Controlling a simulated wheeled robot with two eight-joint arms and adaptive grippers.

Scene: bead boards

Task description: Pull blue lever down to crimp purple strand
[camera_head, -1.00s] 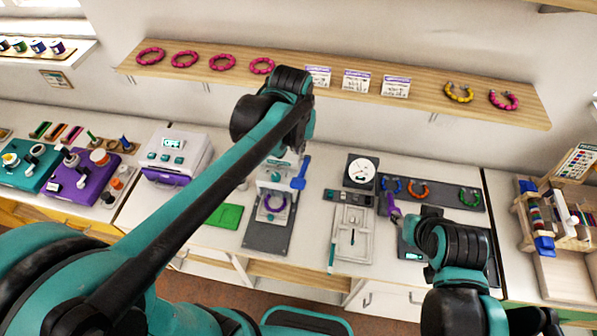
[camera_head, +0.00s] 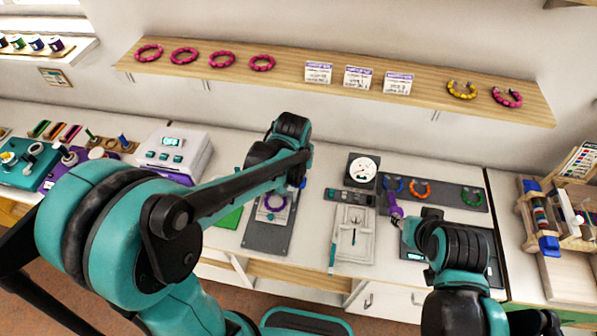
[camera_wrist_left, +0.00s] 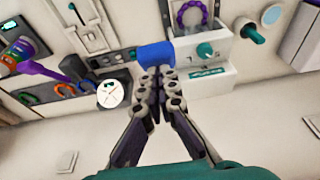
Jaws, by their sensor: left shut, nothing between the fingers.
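The purple strand (camera_head: 272,203) lies curved on the white crimping press with its grey base (camera_head: 266,236). It also shows at the top of the left wrist view (camera_wrist_left: 191,13). The blue lever (camera_wrist_left: 156,54) is at the press's side; in the head view my left arm hides most of it. My left gripper (camera_wrist_left: 154,75) is shut and empty, its fingertips right at the lever, touching or nearly so. The head view hides these fingers behind the arm. My right gripper (camera_head: 399,216) is beside a bright purple piece (camera_head: 394,205); its jaws are unclear.
A white dial gauge (camera_head: 363,167) and a caliper-like fixture (camera_head: 352,235) stand right of the press. A dark tray (camera_head: 445,193) holds several coloured strands. A white machine (camera_head: 177,152) stands left. A wooden shelf (camera_head: 300,80) runs above.

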